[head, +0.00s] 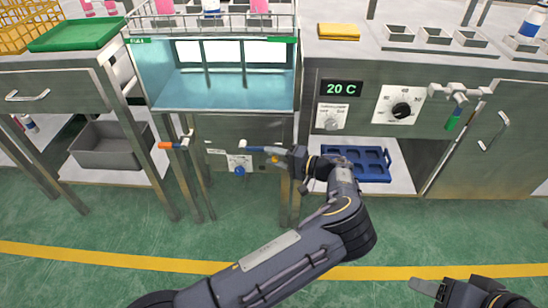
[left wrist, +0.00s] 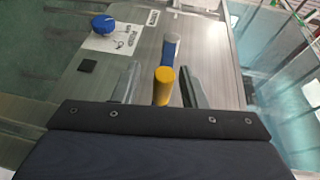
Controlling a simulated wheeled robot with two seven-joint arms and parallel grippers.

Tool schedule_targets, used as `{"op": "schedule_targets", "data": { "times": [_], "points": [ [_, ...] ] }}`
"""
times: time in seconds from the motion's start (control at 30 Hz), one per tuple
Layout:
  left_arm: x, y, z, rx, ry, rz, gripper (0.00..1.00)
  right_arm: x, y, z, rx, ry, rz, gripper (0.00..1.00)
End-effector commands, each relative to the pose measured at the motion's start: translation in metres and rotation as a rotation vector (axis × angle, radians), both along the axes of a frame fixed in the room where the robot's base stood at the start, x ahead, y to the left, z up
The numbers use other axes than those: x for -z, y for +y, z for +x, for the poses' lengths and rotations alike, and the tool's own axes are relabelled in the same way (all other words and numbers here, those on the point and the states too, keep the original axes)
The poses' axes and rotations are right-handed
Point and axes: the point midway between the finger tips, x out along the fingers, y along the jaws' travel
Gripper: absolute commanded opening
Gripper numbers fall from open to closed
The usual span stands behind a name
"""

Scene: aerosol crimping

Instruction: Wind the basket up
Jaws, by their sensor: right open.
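The wire basket (head: 210,22) holding pink and blue-white cans is at the top of the glass-fronted water bath (head: 225,92). A handle with a blue part (head: 254,149) and a yellow end (head: 272,153) sticks out below the bath. In the left wrist view the yellow end (left wrist: 163,86) lies between the fingers, with the blue part (left wrist: 170,50) behind. My left gripper (head: 281,154) is open around the yellow end, with gaps on both sides. My right gripper (head: 432,287) is open and empty at the bottom right, far from the handle.
An orange-tipped lever (head: 172,145) sits left of the handle. A blue knob (head: 239,170) is below it, also in the left wrist view (left wrist: 104,24). At right is a cabinet with a 20 C display (head: 341,88) and a green-tipped tap (head: 453,120). The green floor in front is clear.

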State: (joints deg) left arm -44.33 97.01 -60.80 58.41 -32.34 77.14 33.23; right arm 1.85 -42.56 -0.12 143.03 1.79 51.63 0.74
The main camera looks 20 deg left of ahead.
Motion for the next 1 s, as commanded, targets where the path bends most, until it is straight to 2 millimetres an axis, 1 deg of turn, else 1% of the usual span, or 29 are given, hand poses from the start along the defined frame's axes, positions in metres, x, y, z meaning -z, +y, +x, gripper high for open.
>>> {"op": "schedule_targets", "data": {
  "times": [0.13, 0.4, 0.5, 0.63, 1.0],
  "points": [
    [-0.003, -0.015, -0.002, 0.004, -0.001, 0.0, 0.39, -0.003, 0.0, 0.0, 0.0, 0.0, 0.0, 0.55],
    [-0.007, -0.059, -0.01, 0.0, 0.001, -0.001, 0.39, -0.009, 0.0, 0.0, 0.0, 0.0, 0.0, 0.55],
    [-0.008, -0.069, -0.011, -0.001, 0.002, -0.001, 0.39, -0.01, 0.0, 0.0, 0.0, 0.0, 0.0, 0.55],
    [-0.008, -0.075, -0.013, -0.002, 0.002, -0.001, 0.39, -0.01, 0.0, 0.0, 0.0, 0.0, 0.0, 0.55],
    [-0.008, -0.075, -0.013, -0.002, 0.001, 0.0, 0.39, -0.01, 0.0, 0.0, 0.0, 0.0, 0.0, 0.55]
  ]
}}
